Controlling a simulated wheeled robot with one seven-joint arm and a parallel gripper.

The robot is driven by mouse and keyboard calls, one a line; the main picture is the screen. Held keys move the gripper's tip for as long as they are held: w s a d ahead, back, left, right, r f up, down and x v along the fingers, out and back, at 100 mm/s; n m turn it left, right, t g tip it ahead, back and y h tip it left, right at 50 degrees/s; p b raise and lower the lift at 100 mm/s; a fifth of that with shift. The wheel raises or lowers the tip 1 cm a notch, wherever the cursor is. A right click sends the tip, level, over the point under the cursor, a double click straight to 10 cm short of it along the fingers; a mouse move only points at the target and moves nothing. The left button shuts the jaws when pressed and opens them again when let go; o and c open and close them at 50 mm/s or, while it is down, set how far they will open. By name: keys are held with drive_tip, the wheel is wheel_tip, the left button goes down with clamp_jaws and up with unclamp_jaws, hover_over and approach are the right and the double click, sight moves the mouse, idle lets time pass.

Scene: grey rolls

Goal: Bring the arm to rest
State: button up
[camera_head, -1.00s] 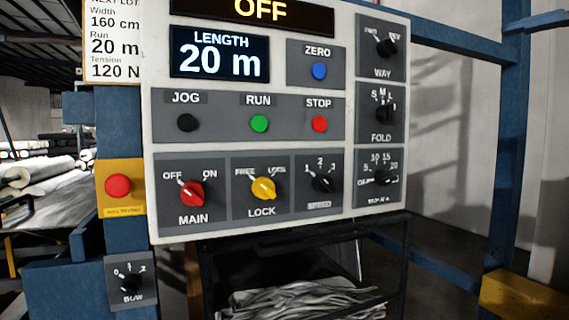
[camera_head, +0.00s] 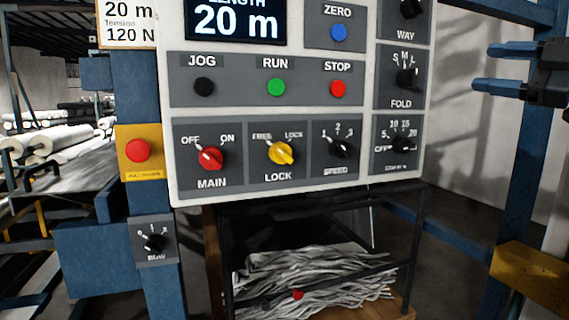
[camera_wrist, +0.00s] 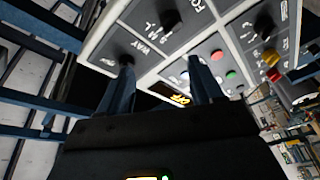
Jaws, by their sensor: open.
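My gripper (camera_head: 482,66) is at the right edge in the head view, its two dark blue fingers pointing left and apart, with nothing between them. It is right of the control panel (camera_head: 270,113), and the fingers appear clear of it. In the wrist view my gripper (camera_wrist: 159,65) shows its spread fingers with the panel (camera_wrist: 145,48) beyond them. The panel's red MAIN knob (camera_head: 209,158) points to OFF. The yellow LOCK knob (camera_head: 281,153) is beside it. The display reads 20 m. The rest of my arm is mostly out of view.
A blue frame post (camera_head: 520,170) stands right of the panel, with a yellow block (camera_head: 530,275) low down. A red button (camera_head: 138,150) on yellow and a BOW knob (camera_head: 155,242) are at left. A bin of grey strips (camera_head: 320,275) sits below.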

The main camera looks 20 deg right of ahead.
drive_tip(key=w+a+f+m+t+h, duration=0.1)
drive_tip(key=w+a+f+m+h, duration=0.15)
drive_tip(key=f, duration=0.45)
drive_tip(key=w+a+f+m+h, duration=0.1)
drive_tip(key=f+m, duration=0.3)
drive_tip(key=f, duration=0.3)
drive_tip(key=s+a+f+m+g+h, duration=0.1)
drive_tip(key=s+a+f+m+h, duration=0.2)
drive_tip(key=f, duration=0.5)
drive_tip(key=s+a+f+m+p, duration=0.1)
drive_tip(key=s+a+f+m, duration=0.3)
drive_tip(key=f, duration=0.5)
drive_tip(key=s+a+f+m+g+h, duration=0.1)
drive_tip(key=s+a+f+m+h, duration=0.1)
drive_tip(key=a+f, duration=0.45)
drive_tip(key=s+a+f+m+g+p, duration=0.1)
drive_tip(key=s+a+f, duration=0.35)
drive_tip(key=s, duration=0.35)
drive_tip(key=s+a+f+m+g, duration=0.1)
drive_tip(key=s+a+f, duration=0.3)
drive_tip(key=s, duration=0.5)
drive_tip(key=s+a+r+n+y, duration=0.1)
drive_tip(key=s, duration=0.7)
drive_tip(key=s+a+r+n+y, duration=0.1)
drive_tip(key=s+a+r, duration=0.1)
drive_tip(key=s, duration=0.6)
drive_tip(key=shift+s+g+p, duration=0.3)
drive_tip(key=shift+p, duration=0.1)
